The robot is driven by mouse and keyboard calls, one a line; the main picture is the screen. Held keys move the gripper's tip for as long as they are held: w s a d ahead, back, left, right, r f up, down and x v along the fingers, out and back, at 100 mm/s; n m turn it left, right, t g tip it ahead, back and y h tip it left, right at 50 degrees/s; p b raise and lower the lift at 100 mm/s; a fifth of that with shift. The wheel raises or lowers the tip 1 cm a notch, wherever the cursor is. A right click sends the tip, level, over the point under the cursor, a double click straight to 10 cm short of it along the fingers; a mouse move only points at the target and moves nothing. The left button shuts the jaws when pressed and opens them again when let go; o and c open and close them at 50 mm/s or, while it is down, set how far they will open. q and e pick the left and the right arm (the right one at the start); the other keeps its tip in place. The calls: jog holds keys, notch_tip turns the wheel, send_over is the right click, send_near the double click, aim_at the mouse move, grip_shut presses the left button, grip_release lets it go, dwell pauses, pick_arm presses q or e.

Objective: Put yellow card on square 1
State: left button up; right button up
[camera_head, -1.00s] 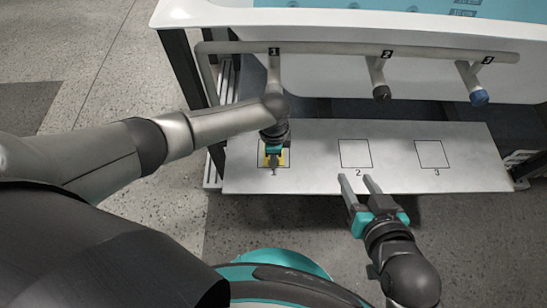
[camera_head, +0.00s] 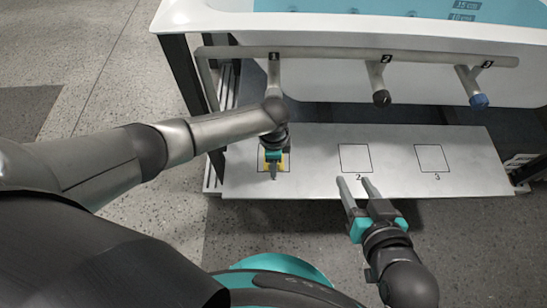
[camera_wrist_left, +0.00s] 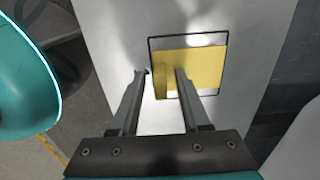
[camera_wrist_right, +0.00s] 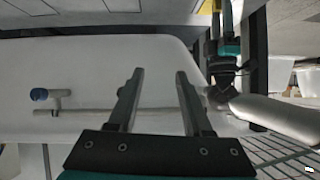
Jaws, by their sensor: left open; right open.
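The yellow card (camera_wrist_left: 203,68) lies flat on the white shelf, mostly inside the black outline of square 1 (camera_wrist_left: 152,40) in the left wrist view. In that view its right edge reaches the outline. In the head view the yellow card (camera_head: 284,165) is partly hidden by my left gripper (camera_head: 274,174). My left gripper also shows in the left wrist view (camera_wrist_left: 160,72); it is open, with one finger over the card and the other beside it. My right gripper (camera_head: 354,182) is open and empty at the shelf's front edge, below square 2.
The white shelf (camera_head: 310,165) also carries empty square 2 (camera_head: 355,157) and square 3 (camera_head: 435,157). Above it runs a grey rail (camera_head: 330,49) with three numbered pegs; the ends on 2 and 3 are black and blue. The tub (camera_head: 420,30) stands behind.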

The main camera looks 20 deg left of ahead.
pick_arm(q)
jog(key=shift+r, duration=0.15)
jog(key=shift+r+p, duration=0.5)
jog(key=shift+r, duration=0.1)
jog(key=shift+r+p, duration=0.6)
jog(key=shift+r, duration=0.35)
notch_tip(320, 180, up, 3)
jog(key=shift+r+p, duration=0.1)
jog(key=shift+p, duration=0.9)
pick_arm(e)
jog(key=s+d+g+h, duration=0.3)
jog(key=s+d+g, duration=0.3)
jog(key=d, duration=0.2)
pick_arm(q)
jog(key=shift+r+p, duration=1.6)
jog(key=shift+r, duration=1.25)
jog(key=s+d+f+n+t+h, duration=0.1)
jog(key=s+d+n+t+h, duration=0.2)
jog(key=s+d, duration=0.4)
jog(key=s+a+n+y, duration=0.2)
jog(key=s+a+n, duration=0.6)
jog(key=a, duration=0.3)
jog(key=shift+s+a+f+n+t+y, duration=0.2)
jog(key=shift+s+f+n+t+y, duration=0.15)
jog(key=shift+n, duration=0.55)
pick_arm(e)
notch_tip(320, 180, down, 8)
jog(key=g, duration=0.1)
jog(key=shift+a+r+m+h, duration=0.25)
jog(key=shift+m+h, duration=0.05)
